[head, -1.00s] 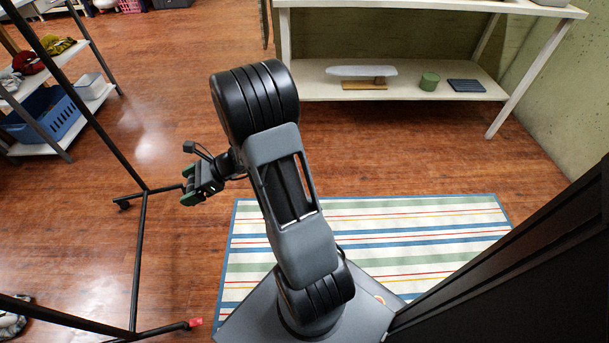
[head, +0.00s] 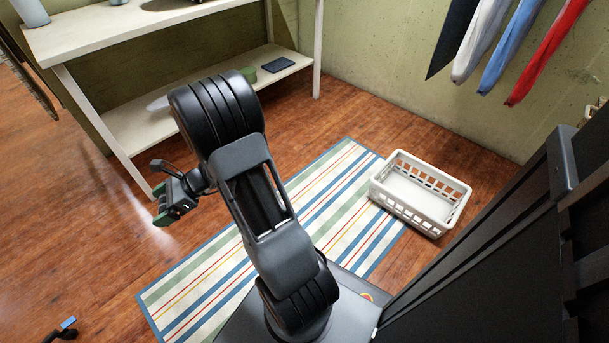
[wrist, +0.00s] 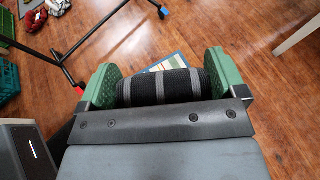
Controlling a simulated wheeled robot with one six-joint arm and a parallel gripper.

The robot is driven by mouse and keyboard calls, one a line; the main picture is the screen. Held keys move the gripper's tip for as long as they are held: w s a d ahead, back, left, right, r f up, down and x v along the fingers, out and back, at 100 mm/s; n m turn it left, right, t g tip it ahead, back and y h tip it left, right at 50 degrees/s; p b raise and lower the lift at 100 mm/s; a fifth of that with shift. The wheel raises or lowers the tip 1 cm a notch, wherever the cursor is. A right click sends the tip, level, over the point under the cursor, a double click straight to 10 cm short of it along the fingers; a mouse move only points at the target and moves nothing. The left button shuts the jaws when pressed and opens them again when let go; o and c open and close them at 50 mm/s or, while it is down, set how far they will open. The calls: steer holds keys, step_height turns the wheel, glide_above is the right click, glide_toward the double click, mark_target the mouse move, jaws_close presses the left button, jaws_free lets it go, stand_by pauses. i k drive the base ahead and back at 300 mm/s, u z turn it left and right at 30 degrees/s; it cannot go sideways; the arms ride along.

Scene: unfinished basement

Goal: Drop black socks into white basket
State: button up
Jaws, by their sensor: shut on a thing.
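The black socks (wrist: 160,86), a dark roll with grey bands, sit between the green fingertips of my gripper (wrist: 162,84) in the wrist view. The fingers are shut on the roll from both ends. In the head view my gripper (head: 172,202) is held out to the left over the wood floor, and the socks cannot be made out there. The white basket (head: 425,222) stands on the right, partly over the striped rug's corner. It looks empty. My gripper is well apart from it, on the other side of my arm.
A striped rug (head: 330,205) lies in front of me. A white shelf unit (head: 140,125) stands at the upper left along the wall. Clothes (head: 505,50) hang at the upper right. Open floor (head: 400,130) lies between shelf and basket. In the wrist view, a black rack frame (wrist: 65,55) stands left.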

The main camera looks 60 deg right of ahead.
mark_target(416, 193)
steer(key=z, duration=3.25)
